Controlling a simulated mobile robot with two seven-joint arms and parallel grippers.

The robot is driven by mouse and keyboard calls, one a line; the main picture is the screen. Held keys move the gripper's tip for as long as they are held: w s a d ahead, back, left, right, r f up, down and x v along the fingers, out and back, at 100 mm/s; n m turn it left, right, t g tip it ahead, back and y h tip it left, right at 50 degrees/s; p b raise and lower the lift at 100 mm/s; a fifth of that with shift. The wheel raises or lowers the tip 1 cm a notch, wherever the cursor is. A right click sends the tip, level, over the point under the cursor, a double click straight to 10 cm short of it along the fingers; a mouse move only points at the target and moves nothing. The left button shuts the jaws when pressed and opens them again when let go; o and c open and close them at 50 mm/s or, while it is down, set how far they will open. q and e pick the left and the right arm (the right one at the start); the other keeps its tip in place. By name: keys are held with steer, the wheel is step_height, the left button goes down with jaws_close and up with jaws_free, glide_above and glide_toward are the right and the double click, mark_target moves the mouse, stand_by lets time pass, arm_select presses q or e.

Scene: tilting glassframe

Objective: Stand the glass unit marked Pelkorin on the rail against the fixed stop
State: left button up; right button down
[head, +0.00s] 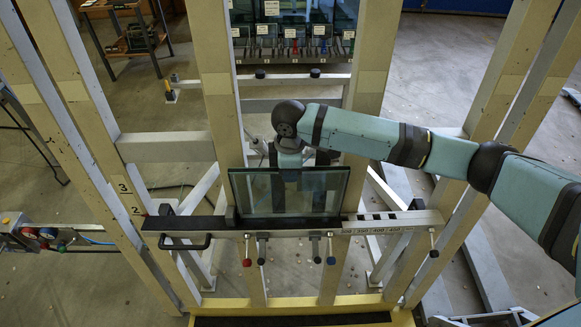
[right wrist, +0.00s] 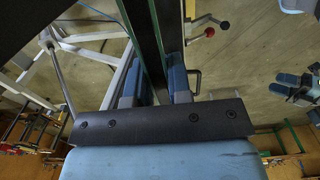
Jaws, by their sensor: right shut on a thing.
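A clear glass unit (head: 262,192) with dark edges is upright at the rail (head: 180,224) of the tilting frame. Its lower edge is at the rail; I cannot tell whether it bears on it. In the right wrist view, the blue finger pads (right wrist: 155,88) flank the dark, green-edged glass (right wrist: 148,45). No Pelkorin mark is readable on the held glass.
Red, blue and dark-tipped levers (head: 247,262) hang below the rail, with a black handle (head: 185,244) at its left. A rack of labelled glass units (head: 300,30) stands behind. Pale uprights (head: 218,80) surround the rail.

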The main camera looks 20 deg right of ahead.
steer(key=shift+f, duration=0.2)
stand_by(0.6)
steer(key=c, duration=1)
jaws_free()
steer(key=shift+o, duration=0.2)
steer(key=shift+f, duration=0.15)
step_height(320, 180, up, 10)
steer(key=w, duration=0.1)
steer(key=shift+d, duration=0.15)
stand_by(0.4)
